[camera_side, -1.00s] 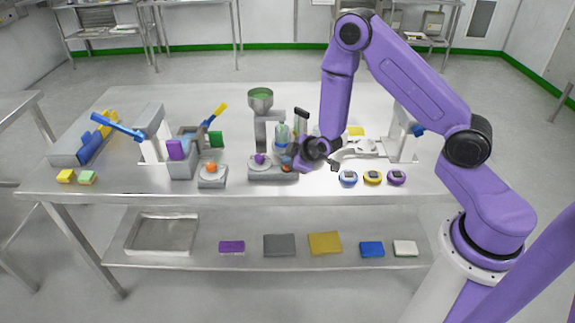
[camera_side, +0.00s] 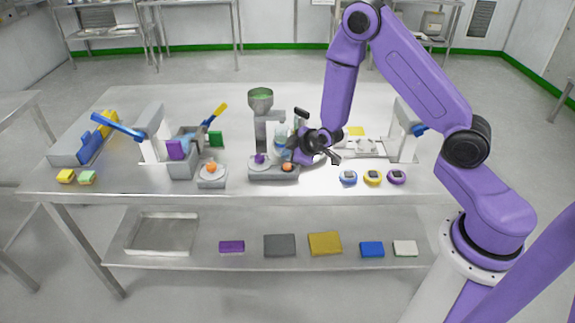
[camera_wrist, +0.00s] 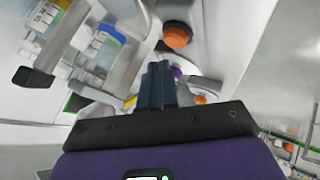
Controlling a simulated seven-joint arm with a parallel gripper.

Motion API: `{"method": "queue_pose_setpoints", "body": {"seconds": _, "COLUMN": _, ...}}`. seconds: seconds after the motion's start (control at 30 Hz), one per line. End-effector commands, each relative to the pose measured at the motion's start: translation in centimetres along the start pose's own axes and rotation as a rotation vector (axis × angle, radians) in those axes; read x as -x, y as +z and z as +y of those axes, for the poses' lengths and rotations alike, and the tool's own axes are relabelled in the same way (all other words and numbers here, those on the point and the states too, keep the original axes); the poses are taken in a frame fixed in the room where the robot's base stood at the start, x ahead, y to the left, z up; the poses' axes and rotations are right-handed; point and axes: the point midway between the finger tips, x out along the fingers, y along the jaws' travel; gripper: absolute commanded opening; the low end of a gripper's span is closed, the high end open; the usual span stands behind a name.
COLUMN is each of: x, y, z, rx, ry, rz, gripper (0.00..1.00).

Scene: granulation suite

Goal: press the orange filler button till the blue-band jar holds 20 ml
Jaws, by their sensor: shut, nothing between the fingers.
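The filler (camera_side: 261,130) stands mid-table with a green-filled hopper on top. Its orange button (camera_side: 287,167) is on the front right of its grey base and also shows in the wrist view (camera_wrist: 177,37). A clear jar (camera_side: 281,133) with blue on it stands behind the button, partly covered by my gripper. A clear container with blue (camera_wrist: 106,46) shows at upper left in the wrist view; its level is not readable. My gripper (camera_wrist: 157,84) is shut and empty. In the side view it is close above and behind the button, apparently not touching it.
A purple knob (camera_side: 260,158) sits left of the button on the same base. Another device left of it has its own orange knob (camera_side: 212,168). A black-tipped lever (camera_side: 301,113) rises behind my gripper. Blue (camera_side: 348,177), yellow and purple round items lie at the front right.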

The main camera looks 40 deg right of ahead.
Motion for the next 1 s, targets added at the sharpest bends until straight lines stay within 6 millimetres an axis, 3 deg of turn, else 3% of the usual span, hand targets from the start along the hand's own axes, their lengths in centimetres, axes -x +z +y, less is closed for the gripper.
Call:
{"method": "queue_pose_setpoints", "body": {"seconds": 0.53, "x": 3.0, "y": -2.2, "z": 2.2, "rx": 0.0, "ry": 0.001, "rz": 0.001, "gripper": 0.0}}
{"method": "queue_pose_setpoints", "body": {"seconds": 0.87, "x": 3.1, "y": -2.2, "z": 2.3, "rx": 0.0, "ry": 0.0, "rz": 0.0, "gripper": 0.0}}
{"method": "queue_pose_setpoints", "body": {"seconds": 1.0, "x": 3.9, "y": -3.0, "z": 1.4, "rx": 0.0, "ry": -0.036, "rz": 0.01, "gripper": 0.0}}
